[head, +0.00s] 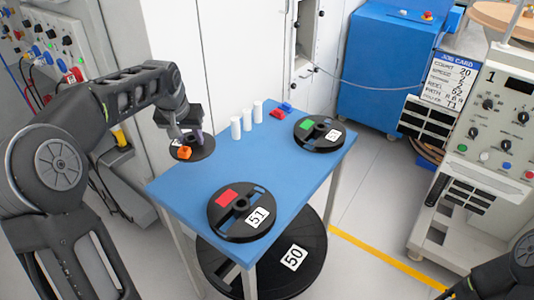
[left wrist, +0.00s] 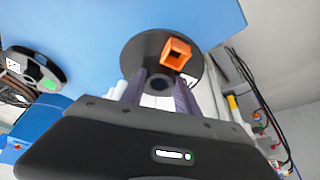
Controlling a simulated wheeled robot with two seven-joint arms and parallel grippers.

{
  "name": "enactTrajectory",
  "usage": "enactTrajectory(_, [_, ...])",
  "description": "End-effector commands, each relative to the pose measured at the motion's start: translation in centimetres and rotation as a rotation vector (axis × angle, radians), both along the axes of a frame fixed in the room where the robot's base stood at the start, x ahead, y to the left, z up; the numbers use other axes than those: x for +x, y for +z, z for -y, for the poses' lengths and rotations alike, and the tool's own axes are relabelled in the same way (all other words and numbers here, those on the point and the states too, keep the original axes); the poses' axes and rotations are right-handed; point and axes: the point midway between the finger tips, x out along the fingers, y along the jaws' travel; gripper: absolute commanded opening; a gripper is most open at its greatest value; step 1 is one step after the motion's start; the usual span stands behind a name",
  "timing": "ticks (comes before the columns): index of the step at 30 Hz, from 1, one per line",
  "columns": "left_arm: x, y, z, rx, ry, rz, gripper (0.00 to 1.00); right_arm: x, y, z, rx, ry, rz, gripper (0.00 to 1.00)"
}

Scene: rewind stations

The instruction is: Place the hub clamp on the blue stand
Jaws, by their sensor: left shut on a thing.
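A dark round disc with a raised hub and an orange block (head: 184,152), which looks like the hub clamp, is at the far left edge of the blue table top (head: 295,178). My left gripper (head: 190,134) is shut on its hub from above. In the left wrist view the hub clamp (left wrist: 150,50) shows between the purple fingers (left wrist: 158,92), with its orange block beyond them. It overlaps the table edge in both views; whether it touches the table I cannot tell. The blue table is the only blue stand-like surface beneath it. My right gripper is out of view.
Reel 51 (head: 240,225) with a red patch and a reel with a green patch (head: 318,133) lie on the table. White cylinders (head: 247,115) stand near the hub clamp, with small red (head: 277,114) and blue pieces behind. Reel 50 (head: 310,240) is below the table. The table's middle is clear.

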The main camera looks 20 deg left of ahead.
Motion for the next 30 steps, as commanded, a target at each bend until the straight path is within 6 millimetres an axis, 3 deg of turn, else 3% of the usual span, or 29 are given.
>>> enactTrajectory(8, [0.0, 0.1, 0.0, 0.0, 0.0, 0.001, 0.0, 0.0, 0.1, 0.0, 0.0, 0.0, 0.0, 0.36])
enactTrajectory(19, [0.0, -4.6, 0.0, 0.0, 0.0, 0.0, 0.0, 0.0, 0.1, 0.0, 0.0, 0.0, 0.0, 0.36])
enactTrajectory(30, [0.0, -5.2, 0.0, 0.0, 0.0, 0.0, 0.0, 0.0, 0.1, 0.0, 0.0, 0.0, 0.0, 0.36])
